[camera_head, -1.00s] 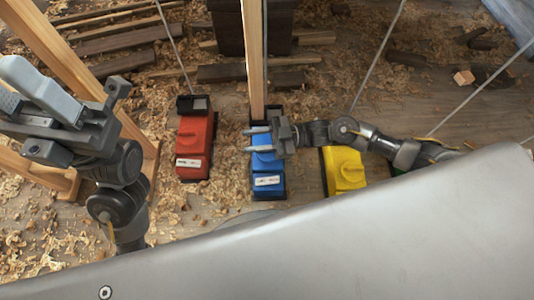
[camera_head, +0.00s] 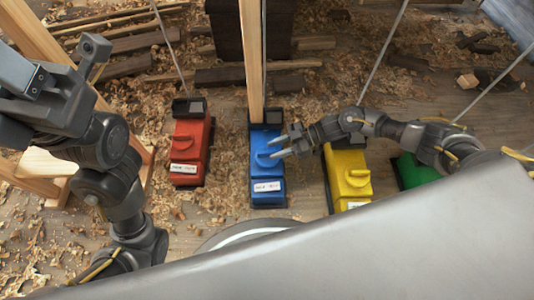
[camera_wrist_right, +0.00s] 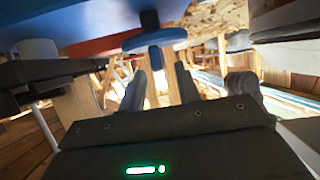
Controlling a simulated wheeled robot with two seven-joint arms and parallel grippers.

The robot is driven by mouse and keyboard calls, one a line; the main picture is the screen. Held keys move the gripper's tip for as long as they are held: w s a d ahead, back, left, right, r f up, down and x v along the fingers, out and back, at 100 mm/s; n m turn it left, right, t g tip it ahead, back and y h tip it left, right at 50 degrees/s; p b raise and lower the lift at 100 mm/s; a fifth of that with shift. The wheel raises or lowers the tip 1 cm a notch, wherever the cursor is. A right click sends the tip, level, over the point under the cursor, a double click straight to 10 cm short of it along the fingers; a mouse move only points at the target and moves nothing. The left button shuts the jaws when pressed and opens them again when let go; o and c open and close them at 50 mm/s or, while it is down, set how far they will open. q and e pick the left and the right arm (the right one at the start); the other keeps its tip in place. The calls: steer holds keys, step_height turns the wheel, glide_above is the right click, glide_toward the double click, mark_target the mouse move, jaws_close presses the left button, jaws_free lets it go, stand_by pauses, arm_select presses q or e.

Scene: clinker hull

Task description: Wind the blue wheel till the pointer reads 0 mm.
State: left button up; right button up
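The blue unit (camera_head: 265,170) stands on the floor at the foot of a wooden post, with a white label on its near end. The label's writing and any pointer reading are too small to make out. My right gripper (camera_head: 271,148) is at the blue unit's right side, its two fingers apart and pointing left over it. In the right wrist view a blue wheel (camera_wrist_right: 154,38) on a dark shaft is just beyond the open fingers (camera_wrist_right: 160,80), with nothing visibly held. My left gripper (camera_head: 30,85) is at the left edge, partly cut off, and its fingers are unclear.
A red unit (camera_head: 190,145) stands left of the blue one; yellow (camera_head: 348,178) and green (camera_head: 415,172) ones stand to its right. A wooden post (camera_head: 251,60) rises behind the blue unit. Thin rods slant down, and shavings cover the floor. A grey hull surface fills the foreground.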

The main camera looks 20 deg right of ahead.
mark_target(267, 152)
steer(key=shift+b+x, duration=0.5)
steer(key=shift+x, duration=1.4)
steer(key=shift+r, duration=0.1)
jaws_close()
